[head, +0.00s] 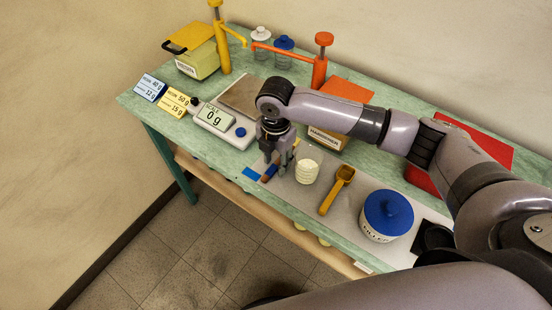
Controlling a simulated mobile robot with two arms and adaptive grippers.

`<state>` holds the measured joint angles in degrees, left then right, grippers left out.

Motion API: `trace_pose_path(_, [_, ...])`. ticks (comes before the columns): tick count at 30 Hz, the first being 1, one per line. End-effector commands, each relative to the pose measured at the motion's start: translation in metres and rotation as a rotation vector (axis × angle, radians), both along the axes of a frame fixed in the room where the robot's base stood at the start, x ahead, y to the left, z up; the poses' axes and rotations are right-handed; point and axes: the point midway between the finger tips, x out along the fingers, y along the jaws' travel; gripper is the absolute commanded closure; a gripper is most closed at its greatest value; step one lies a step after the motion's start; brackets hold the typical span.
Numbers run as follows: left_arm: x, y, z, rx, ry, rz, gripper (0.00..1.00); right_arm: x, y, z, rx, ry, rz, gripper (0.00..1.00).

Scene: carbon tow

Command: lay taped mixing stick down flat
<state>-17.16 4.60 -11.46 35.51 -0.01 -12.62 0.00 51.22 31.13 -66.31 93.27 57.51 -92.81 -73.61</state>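The mixing stick (269,173), a short brown-orange piece, appears at the front of the table beside the small digital scale. A blue strip (251,173) lies flat just left of it. My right gripper (277,166) points down over the stick, with its fingertips apart and close to it. The fingers hide part of the stick, so I cannot tell whether they touch it. My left gripper is not in view.
The scale (222,124) reads 0 g at left. Pump containers (198,58) stand behind. The table's front edge is close.

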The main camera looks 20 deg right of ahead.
Motion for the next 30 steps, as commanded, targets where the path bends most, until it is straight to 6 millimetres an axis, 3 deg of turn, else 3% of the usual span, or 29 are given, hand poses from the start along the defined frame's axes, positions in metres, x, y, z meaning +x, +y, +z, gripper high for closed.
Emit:
trace_pose_path(5, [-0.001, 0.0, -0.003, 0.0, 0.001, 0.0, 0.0, 0.001, 0.0, 0.016, 0.002, -0.003, 0.001, 0.66])
trace_pose_path(18, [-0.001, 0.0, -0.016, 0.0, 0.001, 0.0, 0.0, 0.001, 0.001, 0.103, 0.001, -0.004, 0.001, 0.66])
trace_pose_path(24, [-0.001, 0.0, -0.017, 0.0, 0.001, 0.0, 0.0, 0.0, 0.001, 0.12, 0.001, -0.001, 0.0, 0.66])
trace_pose_path(30, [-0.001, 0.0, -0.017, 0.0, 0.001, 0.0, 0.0, 0.0, 0.001, 0.123, 0.001, 0.001, -0.001, 0.66])
